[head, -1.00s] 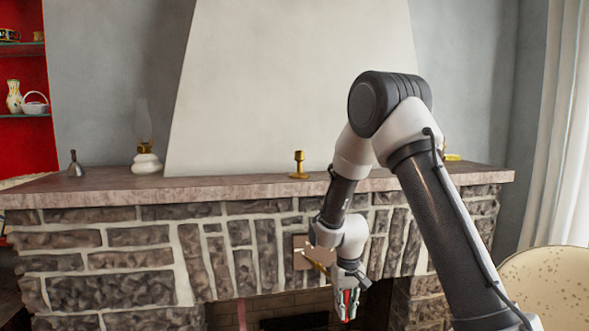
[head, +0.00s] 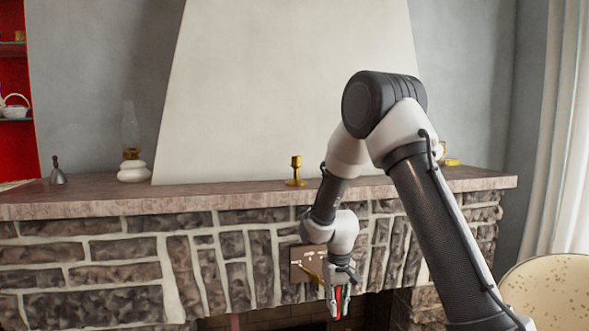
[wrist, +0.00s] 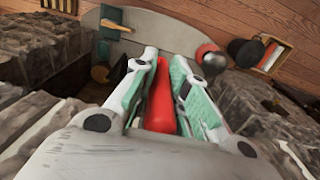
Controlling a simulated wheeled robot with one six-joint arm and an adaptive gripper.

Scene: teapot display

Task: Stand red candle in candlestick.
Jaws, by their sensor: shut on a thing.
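The brass candlestick (head: 296,172) stands upright on the stone mantel (head: 100,197), near its middle, just left of my arm in the head view. My gripper (head: 338,308) is below the mantel edge, in front of the fireplace, pointing down. It is shut on the red candle (wrist: 161,100), which lies between the green-padded fingers in the wrist view. In the head view only a small strip of red shows between the fingers. The candle's lower end is hidden by my gripper's body in the wrist view.
An oil lamp (head: 132,155) and a small bell (head: 57,172) stand on the mantel at left. A gold object (head: 452,162) lies at right behind my arm. A speckled round chair back (head: 550,285) is at lower right. The mantel between lamp and candlestick is clear.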

